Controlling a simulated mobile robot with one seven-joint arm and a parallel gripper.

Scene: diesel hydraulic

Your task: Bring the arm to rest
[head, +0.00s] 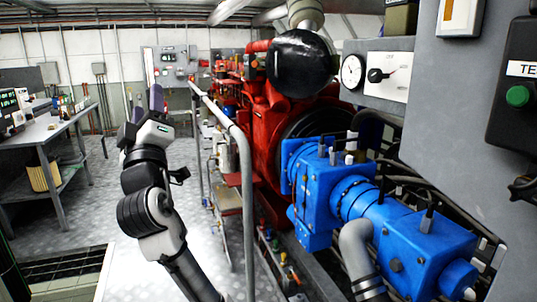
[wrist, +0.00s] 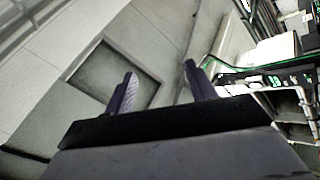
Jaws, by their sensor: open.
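My gripper (head: 147,100) is raised at the left of the middle in the head view, at the top of my bent arm, with its fingers pointing up. In the wrist view my gripper (wrist: 158,90) shows its two purple fingers standing apart with nothing between them. It touches nothing that I can see. Beyond the fingers in the wrist view are pale wall or ceiling panels with a square recess (wrist: 130,70).
A grey handrail (head: 240,140) runs close to the right of my arm. Beyond it stand a red engine (head: 262,150) and a blue hydraulic unit (head: 325,195). A workbench (head: 50,130) stands at the left. Patterned floor (head: 100,205) between bench and arm is clear.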

